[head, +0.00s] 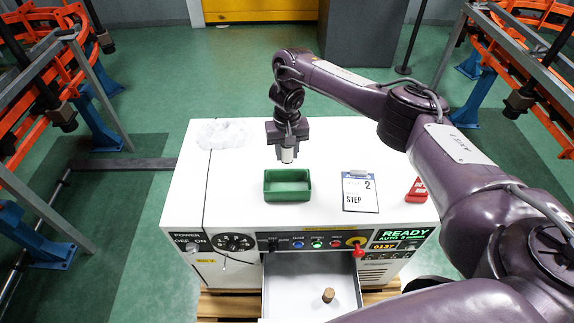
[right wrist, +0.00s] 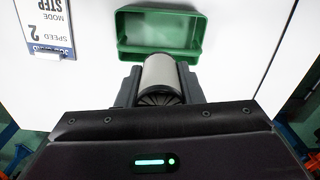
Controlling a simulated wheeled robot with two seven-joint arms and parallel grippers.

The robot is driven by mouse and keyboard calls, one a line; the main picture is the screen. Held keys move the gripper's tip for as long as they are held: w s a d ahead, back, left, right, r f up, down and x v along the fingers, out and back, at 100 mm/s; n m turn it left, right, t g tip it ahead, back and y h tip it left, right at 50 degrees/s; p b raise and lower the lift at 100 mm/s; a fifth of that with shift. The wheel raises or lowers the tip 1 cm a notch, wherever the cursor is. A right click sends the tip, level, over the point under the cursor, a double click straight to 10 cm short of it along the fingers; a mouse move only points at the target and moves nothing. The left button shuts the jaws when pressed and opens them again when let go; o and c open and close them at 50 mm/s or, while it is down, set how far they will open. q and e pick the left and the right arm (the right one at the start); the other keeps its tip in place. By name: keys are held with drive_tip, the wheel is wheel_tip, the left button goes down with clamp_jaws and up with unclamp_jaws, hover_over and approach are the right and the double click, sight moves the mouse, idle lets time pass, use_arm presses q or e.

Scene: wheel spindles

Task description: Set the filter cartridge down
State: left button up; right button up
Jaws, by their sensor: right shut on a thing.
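The filter cartridge (head: 287,155) is a short pale grey cylinder held upright in my right gripper (head: 287,148). The gripper is shut on it, above the white cabinet top and just behind the green tray (head: 287,197). In the right wrist view the cartridge (right wrist: 159,77) shows between the fingers, its dark pleated end toward the camera, with the green tray (right wrist: 160,52) beyond it. The tray looks empty. I cannot tell whether the cartridge's lower end touches the cabinet top. My left gripper is not in view.
A clipboard card (head: 360,192) and a red wedge-shaped item (head: 417,190) lie right of the tray. A crumpled pale cloth or bag (head: 221,134) lies at the back left. An open drawer (head: 290,290) below holds a cork-like piece (head: 328,295). The left of the white top (head: 225,185) is clear.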

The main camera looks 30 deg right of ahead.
sight(287, 161)
wheel_tip(287, 161, down, 4)
drive_tip(key=shift+f+b, duration=0.1)
drive_tip(key=shift+b, duration=1.15)
drive_tip(key=shift+s, duration=0.1)
drive_tip(key=o, duration=1)
drive_tip(key=shift+f, duration=0.2)
drive_tip(key=shift+c, duration=0.2)
drive_tip(key=shift+r, duration=0.1)
